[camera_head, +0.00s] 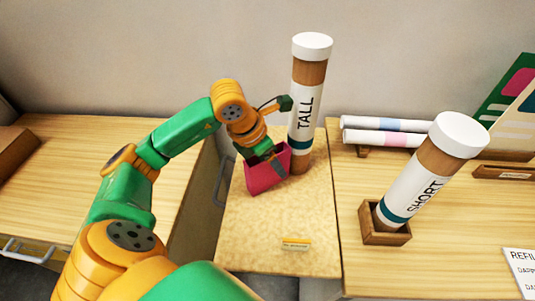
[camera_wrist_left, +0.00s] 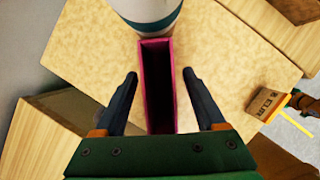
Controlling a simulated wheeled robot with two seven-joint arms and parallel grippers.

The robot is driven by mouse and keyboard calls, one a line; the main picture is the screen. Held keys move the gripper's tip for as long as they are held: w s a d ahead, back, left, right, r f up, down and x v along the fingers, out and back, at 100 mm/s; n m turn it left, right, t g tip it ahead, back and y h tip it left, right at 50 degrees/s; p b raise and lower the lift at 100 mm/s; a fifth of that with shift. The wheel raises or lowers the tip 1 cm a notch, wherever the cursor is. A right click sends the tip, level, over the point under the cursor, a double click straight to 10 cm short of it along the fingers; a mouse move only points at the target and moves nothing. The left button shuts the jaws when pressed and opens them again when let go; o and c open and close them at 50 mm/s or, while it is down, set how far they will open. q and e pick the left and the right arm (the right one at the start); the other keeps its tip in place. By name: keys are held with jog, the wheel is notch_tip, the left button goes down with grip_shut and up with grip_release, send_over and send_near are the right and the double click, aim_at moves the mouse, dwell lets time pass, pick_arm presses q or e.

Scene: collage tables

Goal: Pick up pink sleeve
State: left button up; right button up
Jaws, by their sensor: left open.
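The pink sleeve (camera_head: 267,175) stands on the speckled middle table, in front of the tall tube (camera_head: 308,105) labelled TALL. In the left wrist view the sleeve (camera_wrist_left: 144,70) is a narrow, open-topped pink box whose far end is at the tube's base. My left gripper (camera_head: 262,154) is over the sleeve. In the wrist view its two fingers (camera_wrist_left: 160,76) are open, one on each side of the sleeve, with a gap on both sides. The sleeve's near end is hidden behind the green gripper body.
A tube labelled SHORT (camera_head: 430,180) leans in a wooden holder (camera_head: 385,236) on the right table. Two rolled papers (camera_head: 385,131) lie behind it. A small labelled block (camera_head: 295,244) sits at the front of the middle table. The left table (camera_head: 60,215) is mostly clear.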

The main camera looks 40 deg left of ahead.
pick_arm(q)
jog(key=shift+w+f, duration=0.2)
jog(key=shift+f, duration=0.1)
jog(key=shift+s, duration=0.1)
jog(key=shift+f+b, duration=0.2)
jog(key=shift+b, duration=0.2)
grip_shut()
dwell(0.4)
